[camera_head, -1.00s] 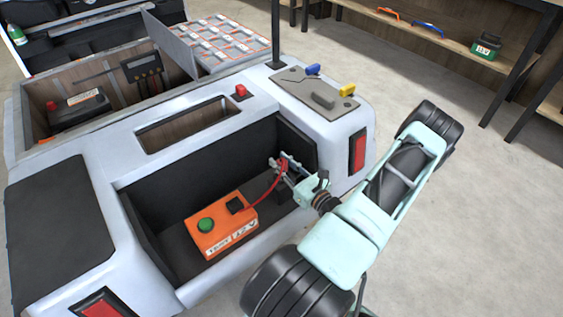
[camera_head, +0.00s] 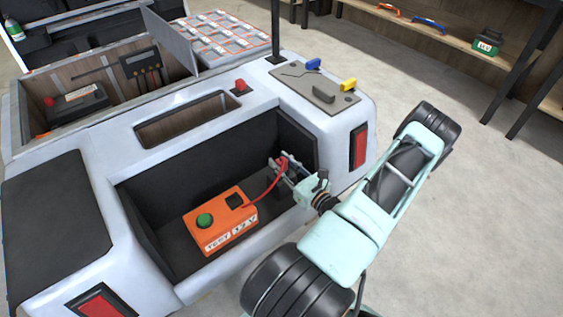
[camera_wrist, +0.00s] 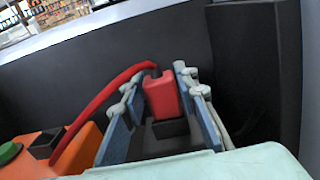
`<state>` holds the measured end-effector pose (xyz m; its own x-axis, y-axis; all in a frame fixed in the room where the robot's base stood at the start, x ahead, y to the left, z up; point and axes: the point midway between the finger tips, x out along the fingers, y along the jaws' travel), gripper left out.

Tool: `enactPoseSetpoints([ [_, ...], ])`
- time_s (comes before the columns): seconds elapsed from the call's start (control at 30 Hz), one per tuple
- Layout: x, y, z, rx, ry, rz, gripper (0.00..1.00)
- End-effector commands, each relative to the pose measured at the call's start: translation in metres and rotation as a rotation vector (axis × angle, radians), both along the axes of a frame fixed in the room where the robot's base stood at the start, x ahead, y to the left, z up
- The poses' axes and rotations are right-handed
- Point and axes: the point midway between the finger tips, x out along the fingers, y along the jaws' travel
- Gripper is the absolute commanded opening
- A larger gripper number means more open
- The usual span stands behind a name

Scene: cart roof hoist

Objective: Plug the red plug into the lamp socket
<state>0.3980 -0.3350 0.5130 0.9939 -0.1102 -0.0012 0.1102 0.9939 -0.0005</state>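The red plug (camera_wrist: 161,96) is between the two fingers of my gripper (camera_wrist: 160,82) in the wrist view, with both fingertips close against its sides. In the head view my gripper (camera_head: 281,167) is inside the cart's open rear bay, at its right end, with red showing between the fingers. A red cable (camera_wrist: 98,99) runs from the plug to the orange test box (camera_head: 220,221). A dark block (camera_wrist: 170,128) shows at the plug's near end. I cannot tell whether it is part of the plug or the lamp socket. No socket opening is clearly visible.
The orange box has a green button (camera_head: 204,220) and stands on the bay floor. The bay's dark back wall (camera_head: 190,160) and right wall lie close to my gripper. A red tail light (camera_head: 359,148) is on the cart's right corner.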

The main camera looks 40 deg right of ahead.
Motion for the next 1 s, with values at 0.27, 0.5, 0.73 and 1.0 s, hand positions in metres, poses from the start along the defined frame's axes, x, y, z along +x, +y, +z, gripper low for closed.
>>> enactPoseSetpoints([
  [0.27, 0.0, 0.0, 0.0, 0.0, 0.0, 0.0, 0.44],
  [0.5, -0.009, 0.0, 0.0, 0.0, 0.002, -0.002, 0.44],
  [0.73, -0.052, 0.005, -0.001, 0.0, 0.003, -0.003, 0.44],
  [1.0, -0.102, 0.01, 0.0, 0.0, 0.002, -0.003, 0.44],
])
